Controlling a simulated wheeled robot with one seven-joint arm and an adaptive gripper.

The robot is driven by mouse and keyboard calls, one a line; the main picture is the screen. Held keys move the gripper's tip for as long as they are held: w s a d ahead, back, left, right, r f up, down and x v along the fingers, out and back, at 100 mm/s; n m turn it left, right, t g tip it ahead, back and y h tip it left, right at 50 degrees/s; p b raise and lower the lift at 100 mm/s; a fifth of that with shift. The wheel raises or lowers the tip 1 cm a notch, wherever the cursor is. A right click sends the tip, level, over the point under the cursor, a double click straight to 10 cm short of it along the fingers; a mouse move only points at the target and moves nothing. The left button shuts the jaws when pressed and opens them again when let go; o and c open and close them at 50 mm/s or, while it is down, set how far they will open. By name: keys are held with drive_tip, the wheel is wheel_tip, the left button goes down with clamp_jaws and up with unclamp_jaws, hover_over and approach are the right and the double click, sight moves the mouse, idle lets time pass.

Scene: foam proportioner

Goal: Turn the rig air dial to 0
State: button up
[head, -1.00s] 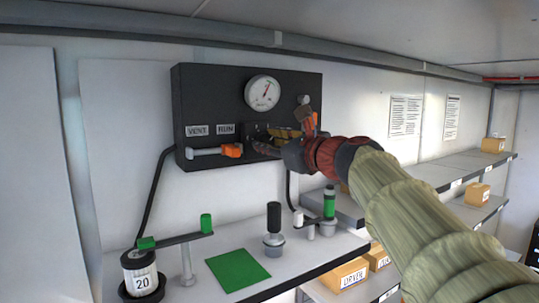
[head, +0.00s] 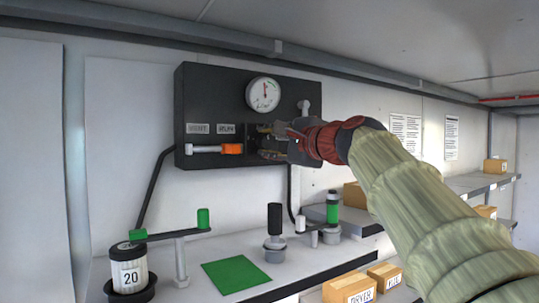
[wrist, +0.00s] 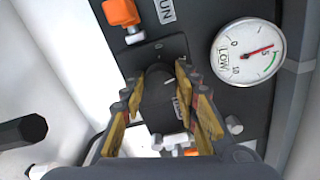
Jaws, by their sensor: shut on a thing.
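The rig air dial (wrist: 160,102) is a black knob with a white mark on its face, seen in the wrist view. My gripper (wrist: 158,84) has its yellow-padded fingers on both sides of it and is shut on it. In the head view my gripper (head: 272,141) is at the lower right of the black panel (head: 222,92) and hides the dial. The round white gauge (head: 263,94) sits above, its red needle pointing about straight up. In the wrist view the gauge (wrist: 248,52) reads near 5, with LOW printed on it.
An orange-ended lever (head: 231,149) is left of my gripper on the panel. Below, the bench holds a canister marked 20 (head: 131,279), a green mat (head: 236,275), a black-handled lever (head: 275,220) and a green-topped fitting (head: 332,208). Boxes (head: 350,287) stand on shelves at right.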

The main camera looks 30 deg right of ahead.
drive_tip(key=n+b, duration=0.1)
drive_tip(key=n, duration=0.1)
drive_tip(key=n+b, duration=0.4)
drive_tip(key=shift+f+n, duration=0.3)
drive_tip(key=shift+f, duration=0.05)
drive_tip(key=n+b, duration=0.3)
drive_tip(key=n, duration=0.3)
drive_tip(key=shift+w+d+b, duration=0.1)
drive_tip(key=shift+b, duration=0.2)
drive_tip(key=o, duration=1.1)
drive_tip(key=shift+r, duration=0.1)
drive_tip(key=shift+o, duration=0.3)
drive_tip(key=shift+s, duration=0.25)
drive_tip(key=s, duration=1.1)
drive_tip(key=shift+s+d, duration=0.15)
drive_tip(key=shift+s, duration=0.2)
